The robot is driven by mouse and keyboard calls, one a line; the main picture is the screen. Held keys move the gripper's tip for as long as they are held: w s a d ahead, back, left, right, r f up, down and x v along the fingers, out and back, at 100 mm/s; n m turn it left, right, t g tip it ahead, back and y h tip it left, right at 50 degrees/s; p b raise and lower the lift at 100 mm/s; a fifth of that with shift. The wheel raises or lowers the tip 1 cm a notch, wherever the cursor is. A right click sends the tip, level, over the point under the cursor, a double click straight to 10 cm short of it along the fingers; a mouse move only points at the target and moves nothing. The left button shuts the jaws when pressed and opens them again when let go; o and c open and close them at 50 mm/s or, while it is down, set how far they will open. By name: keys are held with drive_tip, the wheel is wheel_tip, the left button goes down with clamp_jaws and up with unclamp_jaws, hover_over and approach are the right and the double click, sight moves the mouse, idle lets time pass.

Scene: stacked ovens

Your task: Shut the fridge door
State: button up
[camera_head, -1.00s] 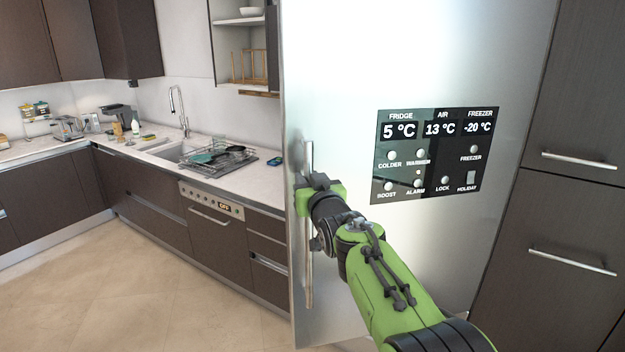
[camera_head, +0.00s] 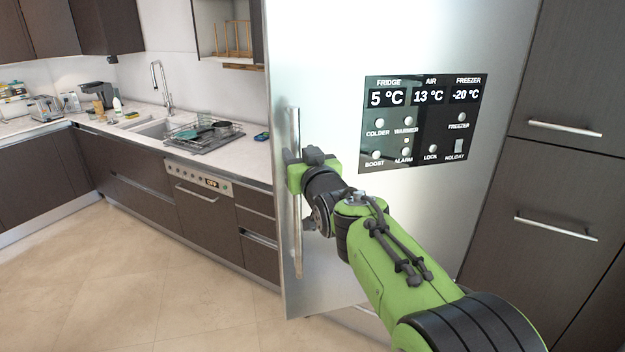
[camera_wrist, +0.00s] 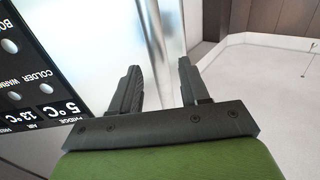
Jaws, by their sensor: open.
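The fridge door (camera_head: 330,60) is a tall silver panel with a black control display (camera_head: 420,120). It stands a little ajar, its lower left corner out in front of the cabinets. Its long vertical handle (camera_head: 295,130) runs along the left edge.
Dark tall cabinets (camera_head: 570,90) with bar handles stand right of the door. On the left, a counter (camera_head: 240,155) holds a sink and a dish rack (camera_head: 205,133), above a built-in appliance (camera_head: 200,190). The tiled floor (camera_head: 130,280) at left is clear.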

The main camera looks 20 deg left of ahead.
drive_tip(key=b+v, duration=0.2)
drive_tip(key=v, duration=1)
drive_tip(key=shift+b, duration=0.35)
drive_tip(key=s+d+f+m+g+h, duration=0.1)
drive_tip(key=s+d+f+m+h, duration=0.2)
drive_tip(key=d, duration=0.6)
drive_tip(key=s+d+f+m+g+h, duration=0.1)
drive_tip(key=s+d+f+h, duration=0.25)
drive_tip(key=d, duration=0.55)
drive_tip(key=s+d+f+m+g+h, duration=0.1)
drive_tip(key=s+d+f+g+h, duration=0.1)
drive_tip(key=s+d+f, duration=0.4)
drive_tip(key=s+d+f+m+g+h, duration=0.2)
drive_tip(key=s+d+f+g, duration=0.2)
drive_tip(key=s, duration=0.9)
drive_tip(key=d+f, duration=0.3)
drive_tip(key=shift+s+m+g, duration=0.3)
drive_tip(key=shift+d+h, duration=0.15)
drive_tip(key=shift+h, duration=0.1)
